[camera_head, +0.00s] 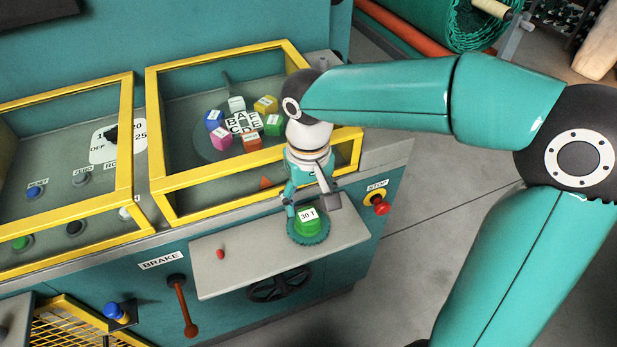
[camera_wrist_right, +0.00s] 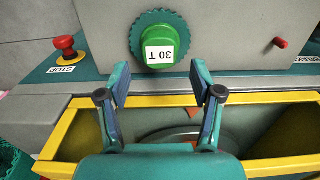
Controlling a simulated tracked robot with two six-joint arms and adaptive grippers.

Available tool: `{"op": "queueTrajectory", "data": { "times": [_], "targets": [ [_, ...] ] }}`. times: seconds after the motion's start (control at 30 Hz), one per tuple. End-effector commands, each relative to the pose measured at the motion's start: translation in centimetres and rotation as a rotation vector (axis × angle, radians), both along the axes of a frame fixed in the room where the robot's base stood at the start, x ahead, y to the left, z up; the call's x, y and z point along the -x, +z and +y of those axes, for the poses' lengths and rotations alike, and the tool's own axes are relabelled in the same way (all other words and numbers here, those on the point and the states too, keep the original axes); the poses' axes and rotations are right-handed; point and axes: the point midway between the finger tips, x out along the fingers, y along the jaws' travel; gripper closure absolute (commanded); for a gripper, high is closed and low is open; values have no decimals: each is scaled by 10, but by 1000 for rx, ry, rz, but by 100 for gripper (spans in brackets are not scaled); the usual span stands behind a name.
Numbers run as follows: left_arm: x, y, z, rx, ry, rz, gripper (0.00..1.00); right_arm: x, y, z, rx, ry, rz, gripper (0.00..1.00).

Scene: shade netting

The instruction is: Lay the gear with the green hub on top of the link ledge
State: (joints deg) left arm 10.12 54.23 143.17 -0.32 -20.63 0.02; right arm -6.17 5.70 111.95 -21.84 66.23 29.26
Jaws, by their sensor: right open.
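The gear with the green hub (camera_head: 309,238) lies flat near the right end of the grey ledge (camera_head: 255,258), its "30 T" label facing up. It also shows in the wrist view (camera_wrist_right: 160,45), teeth around the hub. My right gripper (camera_head: 312,203) is open, just behind and above the gear in the head view. In the wrist view its two fingers (camera_wrist_right: 160,82) are spread wide, with nothing between them; the hub appears just beyond the tips, apart from both. My left gripper is not in view.
A red peg (camera_head: 220,253) stands on the ledge's left part. Behind is a yellow-framed guard (camera_head: 152,130) around coloured lettered blocks (camera_head: 241,122). A red stop button (camera_head: 381,209) is at the right, a brake lever (camera_head: 183,305) at the left. The ledge's middle is clear.

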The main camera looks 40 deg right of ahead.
Motion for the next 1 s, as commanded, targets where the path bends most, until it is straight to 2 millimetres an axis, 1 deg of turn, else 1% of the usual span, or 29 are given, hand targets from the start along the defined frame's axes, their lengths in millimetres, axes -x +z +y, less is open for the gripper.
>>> {"op": "queueTrajectory", "data": {
  "times": [0.03,0.1,0.2,0.33,0.5,1.0],
  "targets": [
    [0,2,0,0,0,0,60,-1,12,0,0,0,-4,34],
    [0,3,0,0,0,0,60,-1,25,0,-1,0,-4,34],
    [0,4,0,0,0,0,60,-1,41,0,0,1,-3,34],
    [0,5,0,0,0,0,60,-1,52,0,-1,1,-1,34],
    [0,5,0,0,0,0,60,0,57,0,0,1,1,34],
    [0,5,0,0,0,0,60,0,56,0,0,0,1,34]
  ]
}}
